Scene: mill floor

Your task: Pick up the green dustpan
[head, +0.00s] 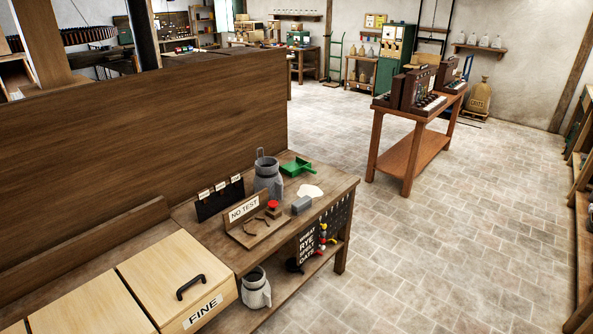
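The green dustpan (296,167) lies on the wooden workbench (334,184) near its back edge, in the middle of the head view. Its handle end points toward the right. A grey metal can (267,178) stands just left of it, close by; I cannot tell whether they touch. My gripper is not in view.
A tall wooden panel (140,140) rises behind the bench. The tiled floor (440,240) to the right is clear up to a wooden table (417,155).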

